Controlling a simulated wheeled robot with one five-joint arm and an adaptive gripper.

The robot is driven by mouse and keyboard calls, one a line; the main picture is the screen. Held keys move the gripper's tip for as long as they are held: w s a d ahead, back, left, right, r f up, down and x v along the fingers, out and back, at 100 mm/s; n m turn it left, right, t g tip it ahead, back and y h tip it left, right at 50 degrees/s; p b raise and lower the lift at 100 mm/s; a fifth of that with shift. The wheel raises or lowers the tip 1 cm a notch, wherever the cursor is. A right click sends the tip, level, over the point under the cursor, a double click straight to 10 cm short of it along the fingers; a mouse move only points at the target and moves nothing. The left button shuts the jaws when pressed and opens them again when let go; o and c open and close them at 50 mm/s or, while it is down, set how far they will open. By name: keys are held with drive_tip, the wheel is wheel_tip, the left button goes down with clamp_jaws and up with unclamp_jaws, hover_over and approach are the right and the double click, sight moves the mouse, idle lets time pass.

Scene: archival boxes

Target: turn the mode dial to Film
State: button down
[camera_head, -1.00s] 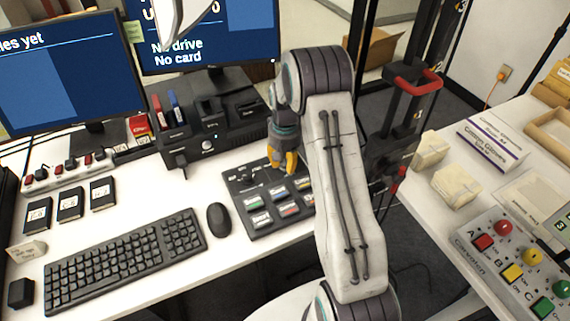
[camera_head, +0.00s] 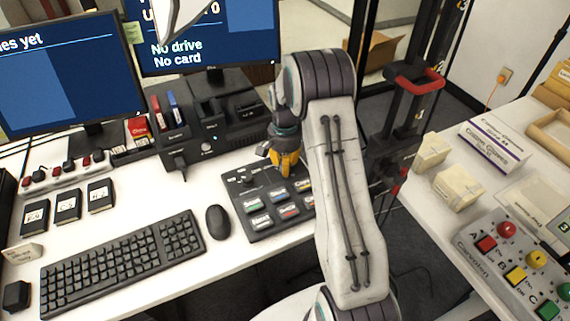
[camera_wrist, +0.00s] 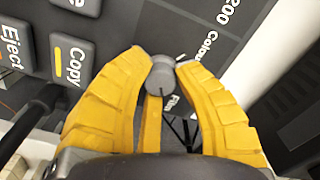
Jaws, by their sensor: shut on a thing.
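My gripper (camera_head: 284,163) is over the back right of the dark control panel (camera_head: 247,222) in the head view. In the wrist view, the yellow fingers of my gripper (camera_wrist: 160,66) are closed on a small grey dial (camera_wrist: 159,78), one on each side. A thin dark line shows on the dial, but I cannot tell for sure which mark it points at. A label starting "Colou" is printed up and right of the dial. In the head view the dial is hidden behind my gripper.
The panel has several lit keys; Eject (camera_wrist: 12,47) and Copy (camera_wrist: 72,60) show in the wrist view. A black mouse (camera_head: 217,222) and keyboard (camera_head: 125,255) lie left of the panel. A black drive unit (camera_head: 215,130) stands behind it.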

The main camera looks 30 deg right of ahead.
drive_tip(key=shift+s+f, duration=0.1)
drive_tip(key=shift+f, duration=0.05)
drive_tip(key=c, duration=0.8)
unclamp_jaws()
drive_tip(key=shift+c, duration=0.2)
drive_tip(key=shift+r, duration=0.2)
wheel_tip(320, 180, up, 12)
drive_tip(key=shift+f, duration=0.15)
